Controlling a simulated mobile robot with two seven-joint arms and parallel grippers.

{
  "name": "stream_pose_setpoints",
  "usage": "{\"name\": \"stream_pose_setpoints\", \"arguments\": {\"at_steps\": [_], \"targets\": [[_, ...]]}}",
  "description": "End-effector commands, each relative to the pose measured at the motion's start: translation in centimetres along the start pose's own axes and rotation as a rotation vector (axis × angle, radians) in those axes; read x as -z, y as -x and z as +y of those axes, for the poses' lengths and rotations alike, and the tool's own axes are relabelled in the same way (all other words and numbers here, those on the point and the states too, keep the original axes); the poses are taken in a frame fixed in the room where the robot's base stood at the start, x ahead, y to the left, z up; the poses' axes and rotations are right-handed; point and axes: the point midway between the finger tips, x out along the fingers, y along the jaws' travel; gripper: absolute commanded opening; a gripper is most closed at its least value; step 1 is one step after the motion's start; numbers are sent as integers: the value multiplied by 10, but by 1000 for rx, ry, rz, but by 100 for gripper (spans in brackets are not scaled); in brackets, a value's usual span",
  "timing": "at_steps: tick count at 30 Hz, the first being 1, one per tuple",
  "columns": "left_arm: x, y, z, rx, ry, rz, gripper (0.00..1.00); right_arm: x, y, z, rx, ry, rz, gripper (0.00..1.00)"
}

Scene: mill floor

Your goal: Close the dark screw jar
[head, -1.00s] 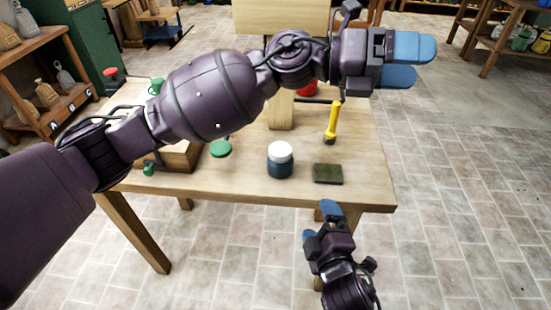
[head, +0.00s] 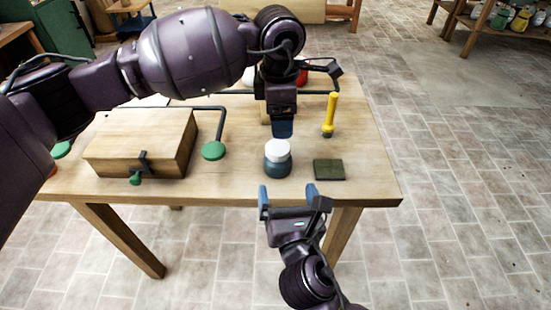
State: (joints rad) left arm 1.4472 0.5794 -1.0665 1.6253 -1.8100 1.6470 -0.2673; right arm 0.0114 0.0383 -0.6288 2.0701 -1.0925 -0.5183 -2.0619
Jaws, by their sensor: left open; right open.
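The dark screw jar (head: 278,168) stands upright near the table's front edge, with a white lid (head: 278,149) sitting on top. I cannot tell whether the lid is screwed tight. My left gripper (head: 283,130) points down just behind and above the lid; its blue fingers are seen edge-on, overlapping, and it is open. My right gripper (head: 288,193) is open, with its two blue fingers spread and pointing toward the jar from the front edge of the table. Neither gripper appears to hold anything.
A wooden box (head: 135,145) with a green-knobbed latch stands left on the table (head: 230,190). A green disc (head: 214,151) on a dark rod lies beside it. Right of the jar are a dark green block (head: 329,169) and a yellow-handled tool (head: 330,112). A red object (head: 301,77) is partly hidden behind my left arm.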

Motion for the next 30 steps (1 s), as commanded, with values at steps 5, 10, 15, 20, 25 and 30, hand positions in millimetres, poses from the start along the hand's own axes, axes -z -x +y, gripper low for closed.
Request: {"name": "stream_pose_setpoints", "arguments": {"at_steps": [5,10,15,20,25,30], "targets": [[8,0,-2,11,-16,50,79,0,0,-1,4,120,1,90],[8,0,-2,12,-20,48,79,0,0,-1,4,155,2,90],[8,0,-2,13,-20,47,79,0,0,-1,4,155,2,90],[7,0,-2,13,-20,46,79,0,-1,-1,4,154,2,90],[7,0,-2,13,-20,46,79,0,-14,0,3,154,1,90],[7,0,-2,13,-20,46,79,0,-40,0,3,153,0,90]]}}
